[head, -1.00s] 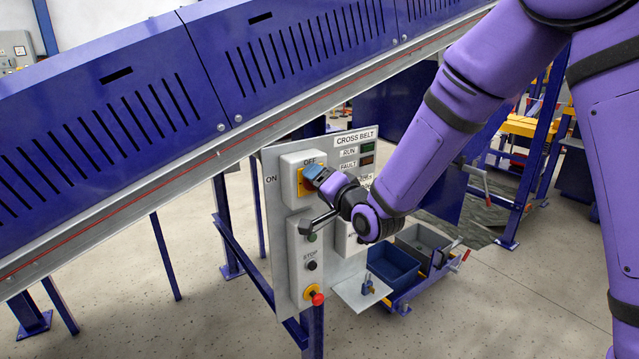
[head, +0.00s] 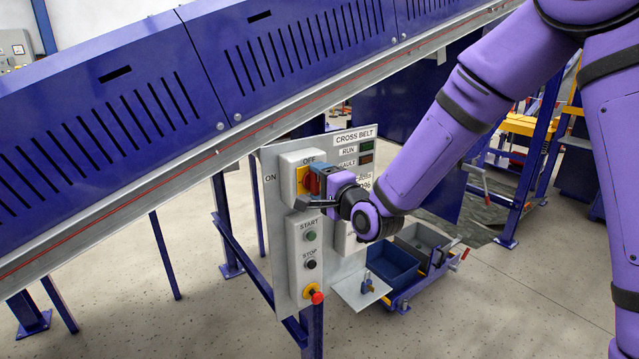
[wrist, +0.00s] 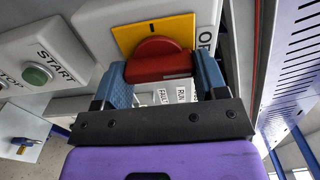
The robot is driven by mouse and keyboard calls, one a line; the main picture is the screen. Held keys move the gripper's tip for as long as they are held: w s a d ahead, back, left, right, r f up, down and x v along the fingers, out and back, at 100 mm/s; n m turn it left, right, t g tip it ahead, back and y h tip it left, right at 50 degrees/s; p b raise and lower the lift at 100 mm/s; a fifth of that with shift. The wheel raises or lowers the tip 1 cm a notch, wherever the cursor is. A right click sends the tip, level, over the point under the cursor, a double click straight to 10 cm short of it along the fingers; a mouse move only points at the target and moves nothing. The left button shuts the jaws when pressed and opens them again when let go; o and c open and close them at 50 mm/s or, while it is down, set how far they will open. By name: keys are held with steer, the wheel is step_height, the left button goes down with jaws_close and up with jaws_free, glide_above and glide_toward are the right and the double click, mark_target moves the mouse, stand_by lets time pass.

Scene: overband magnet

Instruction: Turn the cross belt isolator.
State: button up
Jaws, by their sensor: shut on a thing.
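The cross belt isolator has a red handle (head: 311,183) on a yellow plate (head: 300,174), set in a grey box on the panel. My gripper (wrist: 160,80) is shut on the handle. In the head view my gripper (head: 321,187) reaches the box from the right and hides part of the handle and plate.
Below the isolator are a green START button (head: 311,236), a black STOP button (head: 312,264) and a red emergency stop (head: 317,297). The purple-blue conveyor (head: 110,120) slopes close above the panel. A blue bin (head: 391,266) stands low behind it.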

stand_by(0.3)
steer(key=o, duration=0.9)
steer(key=shift+o, duration=0.2)
steer(key=v, duration=1.1)
steer(key=shift+w, duration=0.15)
